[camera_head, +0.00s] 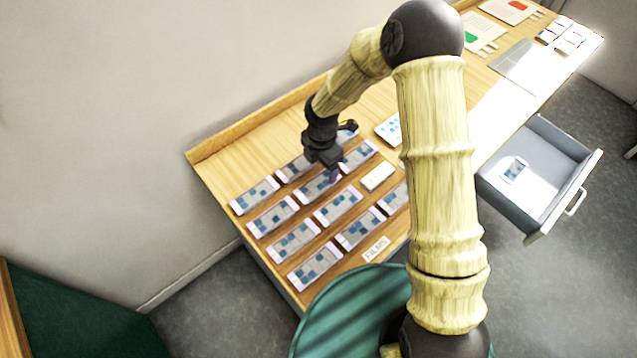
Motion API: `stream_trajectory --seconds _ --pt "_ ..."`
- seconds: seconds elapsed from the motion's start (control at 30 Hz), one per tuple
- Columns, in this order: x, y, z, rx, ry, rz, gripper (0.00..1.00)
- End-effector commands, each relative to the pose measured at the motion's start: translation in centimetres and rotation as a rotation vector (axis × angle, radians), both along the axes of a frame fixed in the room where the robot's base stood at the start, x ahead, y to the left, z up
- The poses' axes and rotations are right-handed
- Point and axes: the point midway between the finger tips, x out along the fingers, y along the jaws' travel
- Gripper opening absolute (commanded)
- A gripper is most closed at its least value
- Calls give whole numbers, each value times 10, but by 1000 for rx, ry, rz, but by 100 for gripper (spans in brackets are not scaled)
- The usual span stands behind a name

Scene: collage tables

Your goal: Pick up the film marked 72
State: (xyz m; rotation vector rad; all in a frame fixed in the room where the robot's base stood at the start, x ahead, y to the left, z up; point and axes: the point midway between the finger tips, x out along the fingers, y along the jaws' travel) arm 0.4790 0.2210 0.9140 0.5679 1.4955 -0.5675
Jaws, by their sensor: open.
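Several films, pale cards with blue and grey squares, lie in rows on the left part of the wooden table (225,169). Among them are a front film (315,266), a left film (254,195) and a middle film (338,206). Their numbers are too small to read, so I cannot tell which is marked 72. My gripper (330,174) is open, low over the back rows, above or at a film (316,187) that it partly hides. I cannot tell whether it touches that film. My arm hides some of the table to the right.
A label reading FILMS (376,249) lies at the table's front edge. A small white box (377,177) sits beside the films. A green round seat (345,310) stands in front.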

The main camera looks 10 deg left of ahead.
Motion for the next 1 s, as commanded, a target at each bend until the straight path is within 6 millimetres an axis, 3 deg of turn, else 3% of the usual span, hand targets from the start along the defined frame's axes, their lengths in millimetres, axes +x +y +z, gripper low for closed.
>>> stream_trajectory --seconds 0.43,1.0 --pt "2 -6 -49 -2 2 -5 73" --pt "2 -4 -51 0 0 -2 73"
